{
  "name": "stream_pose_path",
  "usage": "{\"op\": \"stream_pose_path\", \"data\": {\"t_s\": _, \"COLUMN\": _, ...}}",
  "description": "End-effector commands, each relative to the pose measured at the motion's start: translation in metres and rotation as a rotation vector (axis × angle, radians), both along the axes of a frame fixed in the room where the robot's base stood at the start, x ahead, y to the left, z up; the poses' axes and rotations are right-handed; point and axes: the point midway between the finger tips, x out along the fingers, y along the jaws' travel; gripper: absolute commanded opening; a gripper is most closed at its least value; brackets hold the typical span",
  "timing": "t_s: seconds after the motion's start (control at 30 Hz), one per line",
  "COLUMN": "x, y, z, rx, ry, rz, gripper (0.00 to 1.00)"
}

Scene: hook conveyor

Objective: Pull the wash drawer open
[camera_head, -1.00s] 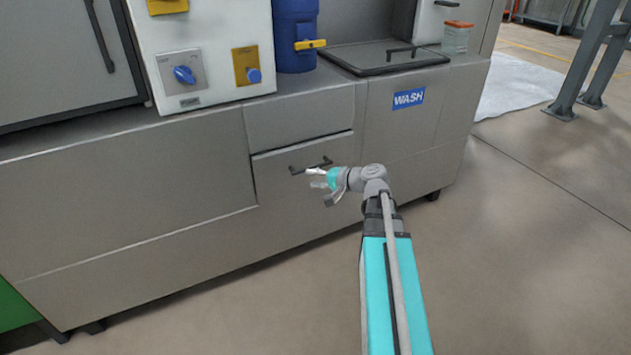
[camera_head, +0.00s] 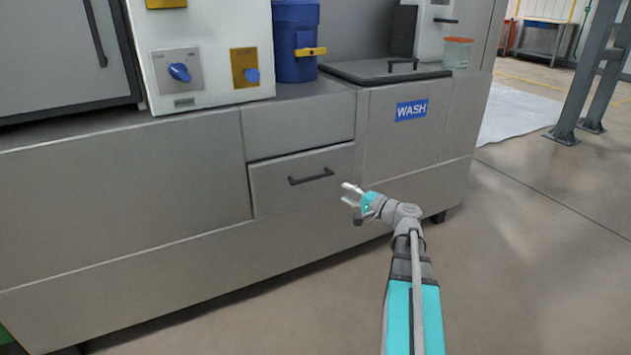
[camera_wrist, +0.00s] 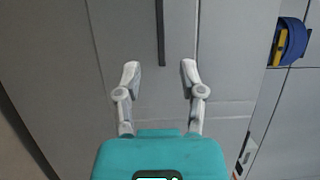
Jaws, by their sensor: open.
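The drawer (camera_head: 275,196) with a dark bar handle (camera_head: 311,177) is in the cabinet front, left of the blue WASH sign (camera_head: 411,110). It looks flush or nearly flush with the front. My gripper (camera_head: 348,195) is to the right of and slightly below the handle in the head view, apart from it. In the wrist view the handle (camera_wrist: 161,32) runs vertically, ahead of and roughly between my open, empty gripper fingers (camera_wrist: 160,72). The fingertips do not reach around it.
A blue barrel (camera_head: 296,40) with a yellow tap and a white control box (camera_head: 205,60) stand on the counter. A dark lid (camera_head: 385,72) lies above the WASH panel. Open floor (camera_head: 540,240) is at the right.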

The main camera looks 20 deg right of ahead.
Motion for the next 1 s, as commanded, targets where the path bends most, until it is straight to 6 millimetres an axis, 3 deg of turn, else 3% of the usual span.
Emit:
{"op": "stream_pose_path", "data": {"t_s": 0.47, "x": 0.012, "y": 0.005, "z": 0.0, "rx": 0.0, "ry": 0.001, "rz": 0.002, "gripper": 0.51}}
{"op": "stream_pose_path", "data": {"t_s": 1.0, "x": 0.079, "y": 0.035, "z": 0.0, "rx": 0.0, "ry": 0.001, "rz": 0.002, "gripper": 0.51}}
